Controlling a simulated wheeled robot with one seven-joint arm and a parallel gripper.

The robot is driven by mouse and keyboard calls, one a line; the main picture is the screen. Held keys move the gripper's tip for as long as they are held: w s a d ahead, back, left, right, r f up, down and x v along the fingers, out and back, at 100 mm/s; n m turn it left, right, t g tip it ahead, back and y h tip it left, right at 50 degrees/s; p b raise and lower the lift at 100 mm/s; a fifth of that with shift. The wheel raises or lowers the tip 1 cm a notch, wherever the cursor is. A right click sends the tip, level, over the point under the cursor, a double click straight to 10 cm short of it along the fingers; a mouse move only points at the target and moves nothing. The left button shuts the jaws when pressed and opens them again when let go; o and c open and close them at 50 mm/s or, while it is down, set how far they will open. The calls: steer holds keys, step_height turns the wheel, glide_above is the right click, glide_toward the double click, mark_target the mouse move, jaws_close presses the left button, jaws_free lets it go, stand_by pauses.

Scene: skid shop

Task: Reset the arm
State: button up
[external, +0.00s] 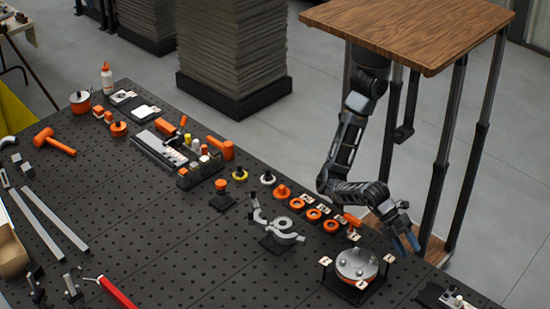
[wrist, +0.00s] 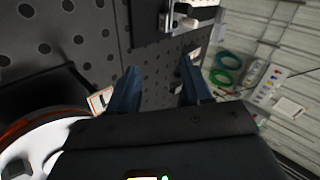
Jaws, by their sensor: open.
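My gripper (external: 407,244) is at the right edge of the black perforated table, in the external view. It is just right of and above a round silver and orange fixture (external: 357,264). In the wrist view my gripper (wrist: 157,88) shows two blue fingertips spread apart with nothing between them. My arm (external: 345,145) hangs from under a wooden-topped frame and bends down toward the table. The wrist view shows part of the round fixture (wrist: 60,135) at the lower left, close beside the gripper.
The perforated table (external: 185,255) carries many parts. A row of orange rings (external: 313,214), a grey clamp-like part (external: 282,232) and a tool tray (external: 178,150) stand left of the arm. A black block with metal fittings (external: 452,300) lies at the front right. The frame's legs (external: 470,150) stand beside my arm.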

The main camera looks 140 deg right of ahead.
steer(key=s+d+f+m+t, duration=0.1)
steer(key=s+d+f+t, duration=0.2)
steer(key=d+t, duration=0.2)
steer(key=s+d+f+m+t+h+b, duration=0.1)
steer(key=s+d+f+t, duration=0.2)
steer(key=d+t, duration=0.2)
steer(key=s+d+f+m+t+b, duration=0.1)
steer(key=s+d+f+t, duration=0.2)
steer(key=d, duration=0.7)
steer(key=shift+s+d+f+m+t+h, duration=0.3)
steer(key=shift+s+m+t+h, duration=0.15)
steer(key=shift+t, duration=0.45)
steer(key=s+d+r+h, duration=0.1)
steer(key=s+d, duration=0.3)
steer(key=d, duration=0.4)
steer(key=s+d+r+n+h+p, duration=0.1)
steer(key=s+d+h, duration=0.2)
steer(key=d, duration=0.5)
steer(key=s+d+r+h+p, duration=0.1)
steer(key=s+d+r+h, duration=0.1)
steer(key=d, duration=0.6)
steer(key=s+h, duration=0.1)
steer(key=s, duration=0.1)
steer(key=shift+s+h, duration=0.35)
